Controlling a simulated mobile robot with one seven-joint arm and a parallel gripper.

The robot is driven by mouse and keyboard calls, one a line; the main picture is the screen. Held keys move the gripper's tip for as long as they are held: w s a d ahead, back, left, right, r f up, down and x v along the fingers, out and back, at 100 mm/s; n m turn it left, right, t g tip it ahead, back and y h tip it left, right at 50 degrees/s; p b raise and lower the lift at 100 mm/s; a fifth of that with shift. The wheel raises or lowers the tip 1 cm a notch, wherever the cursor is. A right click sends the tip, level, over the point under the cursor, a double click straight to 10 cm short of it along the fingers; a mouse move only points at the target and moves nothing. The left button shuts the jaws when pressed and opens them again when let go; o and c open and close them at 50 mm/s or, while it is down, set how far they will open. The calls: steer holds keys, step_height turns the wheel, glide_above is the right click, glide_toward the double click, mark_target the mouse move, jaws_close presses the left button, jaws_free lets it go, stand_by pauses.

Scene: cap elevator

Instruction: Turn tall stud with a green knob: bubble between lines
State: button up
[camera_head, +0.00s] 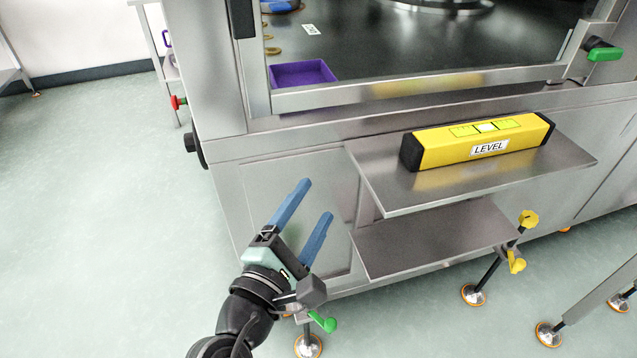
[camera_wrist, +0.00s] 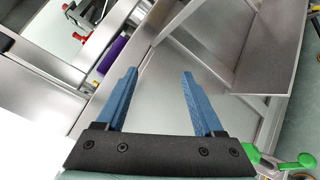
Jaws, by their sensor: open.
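A stud with a green knob (camera_head: 323,321) stands low at the front left corner of the steel cabinet, partly behind my arm. Its orange-rimmed foot (camera_head: 308,346) rests on the floor. The green knob also shows at the lower right in the wrist view (camera_wrist: 262,162), right of my gripper. My gripper (camera_head: 315,202) is open and empty, its blue fingers pointing up and right in the head view, apart from the knob. The wrist view shows the gap between the fingers (camera_wrist: 160,73). A yellow level (camera_head: 440,152) lies on the upper shelf; its bubble's exact position is too small to tell.
The upper steel shelf (camera_head: 400,196) and a lower shelf (camera_head: 435,240) jut out right of my gripper. Yellow knobs (camera_head: 528,219) (camera_head: 515,262) sit on another stud at the right. A green handle (camera_head: 603,50) is at upper right. Floor at left is clear.

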steer(key=shift+w+d+r+m+p, duration=0.1)
steer(key=shift+r+m+p, duration=0.1)
steer(key=shift+r, duration=0.35)
steer(key=shift+w+d+r+m+p, duration=0.1)
steer(key=shift+r+m, duration=0.1)
steer(key=shift+r, duration=0.35)
step_height(320, 180, up, 20)
steer(key=d+m+t+y+p, duration=0.15)
steer(key=m+t, duration=0.25)
steer(key=m, duration=0.7)
steer(key=s+r+m+t+y, duration=0.35)
steer(key=s+r, duration=0.25)
steer(key=r, duration=0.5)
steer(key=s+r+m+t+y, duration=0.2)
steer(key=s+r+m+t, duration=0.4)
steer(key=r, duration=0.6)
step_height(320, 180, up, 36)
steer(key=n+g+p, duration=0.1)
steer(key=g+p, duration=0.1)
steer(key=p, duration=3.6)
steer(key=shift+w+g, duration=0.35)
